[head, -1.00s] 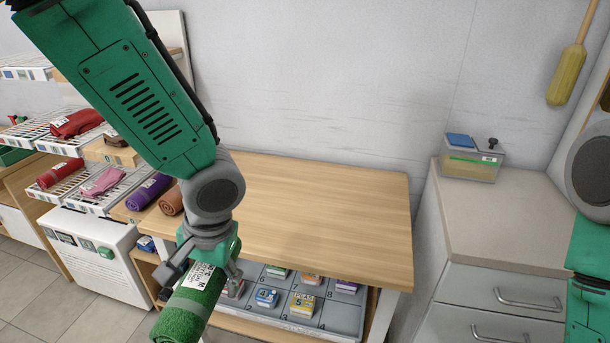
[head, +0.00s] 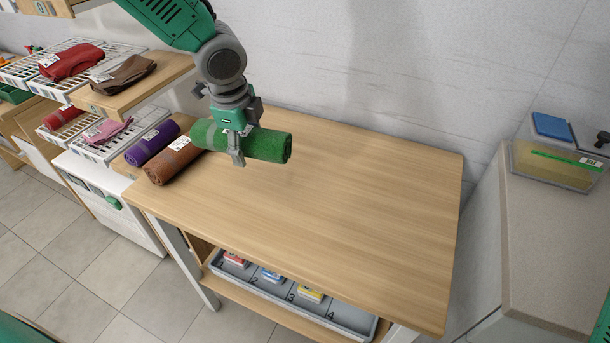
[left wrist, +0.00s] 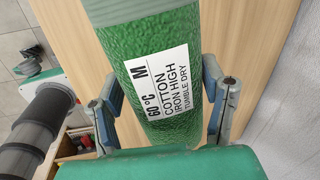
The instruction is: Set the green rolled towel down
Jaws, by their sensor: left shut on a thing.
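The green rolled towel (head: 265,145) is held across the jaws of my left gripper (head: 236,150), over the back left part of the wooden table (head: 350,210). In the left wrist view the towel (left wrist: 140,45) shows a white care label reading cotton, 60 °C, M, with the fingers of the left gripper (left wrist: 168,105) on either side of it. The wood shows beneath it. I cannot tell for sure whether the towel touches the tabletop. My right gripper is not in view.
The table's middle and right are clear. A grey tray (head: 340,312) sits below.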

